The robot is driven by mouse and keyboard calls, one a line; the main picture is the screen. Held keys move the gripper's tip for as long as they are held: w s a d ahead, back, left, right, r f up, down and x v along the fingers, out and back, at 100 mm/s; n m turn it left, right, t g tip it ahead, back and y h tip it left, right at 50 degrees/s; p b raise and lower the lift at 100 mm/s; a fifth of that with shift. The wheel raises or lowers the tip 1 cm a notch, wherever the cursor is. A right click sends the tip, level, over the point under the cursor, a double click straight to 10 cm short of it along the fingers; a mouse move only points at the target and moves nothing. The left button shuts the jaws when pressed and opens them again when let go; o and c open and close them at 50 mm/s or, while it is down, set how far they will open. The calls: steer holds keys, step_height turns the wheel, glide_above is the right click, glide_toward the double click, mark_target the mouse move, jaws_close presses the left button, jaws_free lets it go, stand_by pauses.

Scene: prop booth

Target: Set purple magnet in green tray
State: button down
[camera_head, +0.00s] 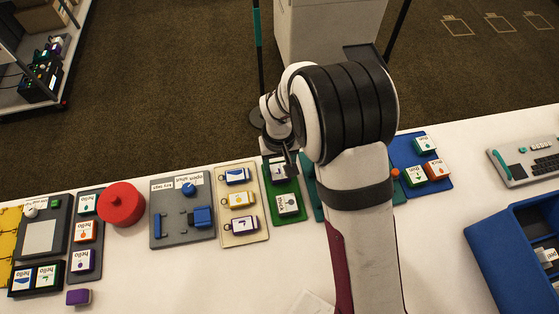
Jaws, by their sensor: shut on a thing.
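The green tray (296,212) lies near the middle of the table, partly behind my arm's end. A white-faced magnet (288,203) lies in its near half. My gripper (289,163) is over the tray's far end, shut on a small white-faced piece (277,170). That piece is partly hidden, and I cannot tell its colour for sure or whether it touches the tray. A plain purple block (78,297) lies on the table at the lower left, away from my gripper.
A beige tray (228,184) with key tags is just left of the green tray. Further left are a grey board (172,231) and a red round object (121,203). A blue tray (398,149) with several pieces and a blue crate (481,233) are at right.

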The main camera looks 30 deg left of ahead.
steer(key=shift+c, duration=0.3)
jaws_free()
step_height(320, 180, up, 16)
steer(key=shift+f, duration=0.1)
stand_by(0.4)
steer(key=s+d+r+m, duration=0.2)
steer(key=d+m, duration=0.1)
steer(key=d, duration=0.4)
steer(key=s+d+r+m+y, duration=0.1)
steer(key=d+r+m, duration=0.15)
steer(key=d, duration=0.45)
steer(key=s+d+r+m, duration=0.2)
steer(key=d+m, duration=0.1)
steer(key=d, duration=0.4)
steer(key=s+d+f+m, duration=0.2)
steer(key=s+d+m, duration=0.4)
steer(key=s, duration=0.3)
steer(key=shift+s+d+f+y, duration=0.15)
steer(key=shift+s+f+y, duration=0.15)
steer(key=shift+y, duration=0.1)
